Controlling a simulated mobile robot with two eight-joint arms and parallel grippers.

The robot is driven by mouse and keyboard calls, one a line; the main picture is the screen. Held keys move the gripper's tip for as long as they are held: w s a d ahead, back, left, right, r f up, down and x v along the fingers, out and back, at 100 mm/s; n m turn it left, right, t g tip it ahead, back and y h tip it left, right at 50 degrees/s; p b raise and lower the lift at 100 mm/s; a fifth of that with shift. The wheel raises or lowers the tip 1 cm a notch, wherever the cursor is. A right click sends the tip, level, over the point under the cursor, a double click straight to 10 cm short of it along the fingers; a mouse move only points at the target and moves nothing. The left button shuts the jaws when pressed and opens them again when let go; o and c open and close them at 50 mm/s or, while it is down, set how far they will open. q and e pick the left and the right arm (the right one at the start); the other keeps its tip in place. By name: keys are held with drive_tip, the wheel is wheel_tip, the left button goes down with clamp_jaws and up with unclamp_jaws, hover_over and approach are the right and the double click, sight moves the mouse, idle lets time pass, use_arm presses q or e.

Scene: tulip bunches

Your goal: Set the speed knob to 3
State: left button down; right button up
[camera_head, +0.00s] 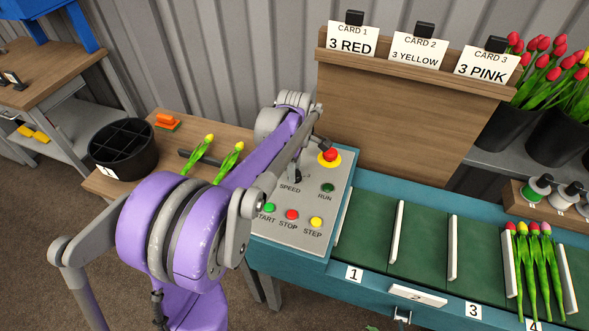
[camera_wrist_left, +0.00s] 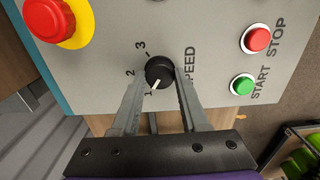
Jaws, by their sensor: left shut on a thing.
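The black speed knob (camera_wrist_left: 160,72) is on the grey control panel (camera_head: 330,215). In the left wrist view its white pointer line aims toward the 1 mark; the 2 and 3 marks lie further around its rim. My left gripper (camera_wrist_left: 161,80) is shut on the knob, with one finger on each side of it. In the head view the knob (camera_head: 297,179) shows just above the SPEED label, and my left arm partly covers the panel's left side. My right gripper is not in view.
The panel also carries a red stop button on yellow (camera_head: 329,156), a green RUN button (camera_head: 327,188), and START (camera_head: 270,208), STOP (camera_head: 292,214) and STEP (camera_head: 316,222) buttons close by. A green conveyor (camera_head: 425,240) with white dividers extends right, bearing a tulip bunch (camera_head: 535,262).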

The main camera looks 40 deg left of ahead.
use_arm(q)
drive_tip(key=m, duration=1.1)
drive_tip(key=shift+m, duration=0.4)
drive_tip(key=m, duration=0.5)
drive_tip(key=shift+w, duration=0.1)
drive_tip(key=m, duration=0.6)
drive_tip(key=shift+m, duration=0.5)
drive_tip(key=shift+c, duration=2.1)
unclamp_jaws()
wheel_tip(320, 180, up, 11)
